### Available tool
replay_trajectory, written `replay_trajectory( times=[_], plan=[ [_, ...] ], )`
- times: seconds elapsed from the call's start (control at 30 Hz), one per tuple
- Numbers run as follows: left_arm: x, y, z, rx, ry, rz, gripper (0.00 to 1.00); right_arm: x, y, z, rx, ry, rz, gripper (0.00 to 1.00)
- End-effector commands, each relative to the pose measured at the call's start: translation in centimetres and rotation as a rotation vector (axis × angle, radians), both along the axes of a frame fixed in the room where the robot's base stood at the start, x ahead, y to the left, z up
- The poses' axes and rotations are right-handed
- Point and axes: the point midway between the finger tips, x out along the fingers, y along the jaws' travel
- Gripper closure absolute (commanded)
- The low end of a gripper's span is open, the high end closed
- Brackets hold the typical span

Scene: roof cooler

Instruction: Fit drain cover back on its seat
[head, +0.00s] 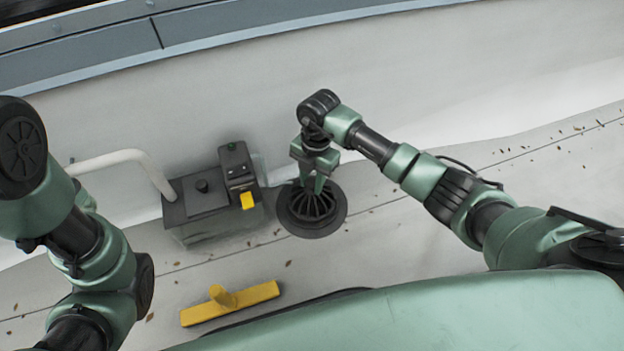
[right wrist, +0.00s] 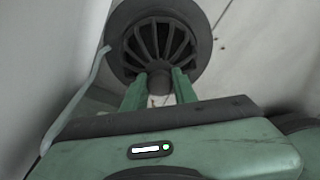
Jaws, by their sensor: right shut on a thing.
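The drain cover (head: 316,206) is a dark ribbed dome, seen in the head view right of the box-shaped unit. A wide dark ring (head: 304,229) surrounds its ribs; I cannot tell whether this is its own flange or the seat, or whether there is a gap below. My right gripper (head: 320,186) reaches down from above and is shut on the cover's top centre. The right wrist view shows both fingers (right wrist: 159,82) around a short dark knob at the cover's (right wrist: 160,42) hub. My left arm enters at the left; its gripper is out of view.
A dark box-shaped unit (head: 200,203) with a yellow part and a pale pipe (head: 128,157) stands close left of the cover. A yellow T-shaped tool (head: 231,303) lies nearer me. Small leaves litter the grey roof. A parapet wall rises behind. The roof right of the cover is mostly clear.

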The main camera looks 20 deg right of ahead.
Motion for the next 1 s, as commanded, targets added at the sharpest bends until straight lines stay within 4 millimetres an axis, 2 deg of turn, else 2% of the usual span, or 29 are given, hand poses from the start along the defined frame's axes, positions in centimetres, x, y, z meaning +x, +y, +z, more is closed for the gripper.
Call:
replay_trajectory(
  times=[1.0],
  plan=[
    [0.03, -0.01, 1.05, 0.0, 0.001, 0.0, 0.51, 0.05, 0.0, 0.14, 0.0, -0.001, 0.0, 1.0]
  ],
)
